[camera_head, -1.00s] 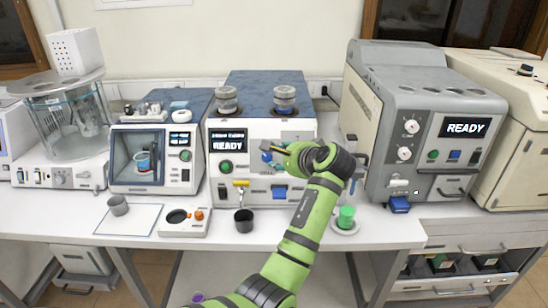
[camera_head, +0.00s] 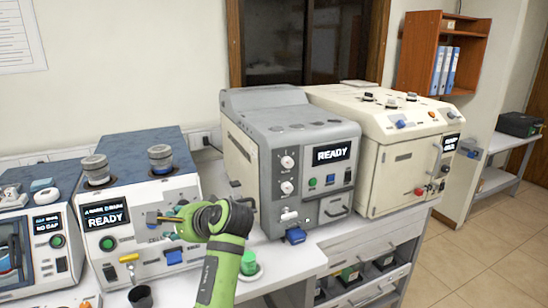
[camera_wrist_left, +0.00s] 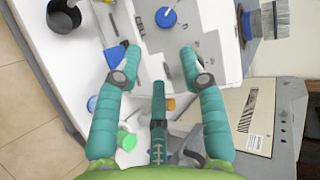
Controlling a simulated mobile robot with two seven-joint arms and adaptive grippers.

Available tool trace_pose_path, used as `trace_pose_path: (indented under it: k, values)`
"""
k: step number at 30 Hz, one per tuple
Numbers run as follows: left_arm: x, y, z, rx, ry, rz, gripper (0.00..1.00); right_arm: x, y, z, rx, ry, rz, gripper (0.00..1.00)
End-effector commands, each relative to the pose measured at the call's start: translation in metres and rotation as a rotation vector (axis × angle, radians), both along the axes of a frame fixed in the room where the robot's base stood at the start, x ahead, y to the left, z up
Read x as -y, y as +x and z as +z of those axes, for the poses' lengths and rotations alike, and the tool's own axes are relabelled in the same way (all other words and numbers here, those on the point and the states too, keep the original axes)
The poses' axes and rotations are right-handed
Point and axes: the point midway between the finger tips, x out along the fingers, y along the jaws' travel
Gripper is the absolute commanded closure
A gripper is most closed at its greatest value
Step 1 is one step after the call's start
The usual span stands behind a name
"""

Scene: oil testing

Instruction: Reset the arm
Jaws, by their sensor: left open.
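My left arm is green with dark joints and reaches up from the bottom of the head view. Its gripper (camera_head: 168,218) is in front of the white tester with the blue top (camera_head: 128,160), whose screen reads READY. The tester's white front and a blue knob (camera_wrist_left: 166,17) lie beyond the fingertips. I cannot tell whether a finger touches the tester. My right gripper is not in view.
A green cup (camera_head: 249,262) stands on the bench right of my arm. A dark cup (camera_head: 140,297) stands below the tester. A grey machine (camera_head: 290,150) reading READY and a cream machine (camera_head: 395,135) stand to the right. The aisle floor (camera_head: 480,255) is clear.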

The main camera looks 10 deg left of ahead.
Motion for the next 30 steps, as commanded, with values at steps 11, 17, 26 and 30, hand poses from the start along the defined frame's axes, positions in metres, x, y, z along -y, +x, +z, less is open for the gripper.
trace_pose_path:
  k: [11,17,26,30]
  values:
    - [0.011,-0.113,-0.183,0.066,-0.437,0.036,0.59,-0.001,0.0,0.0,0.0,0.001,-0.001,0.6]
    - [0.04,-0.201,-0.241,0.061,-0.702,0.086,0.59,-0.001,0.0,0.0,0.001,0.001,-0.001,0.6]
    - [0.075,-0.284,-0.263,0.014,-0.935,0.157,0.59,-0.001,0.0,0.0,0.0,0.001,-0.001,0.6]
    - [0.089,-0.314,-0.264,-0.013,-1.014,0.189,0.59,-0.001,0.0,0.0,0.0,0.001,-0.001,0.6]
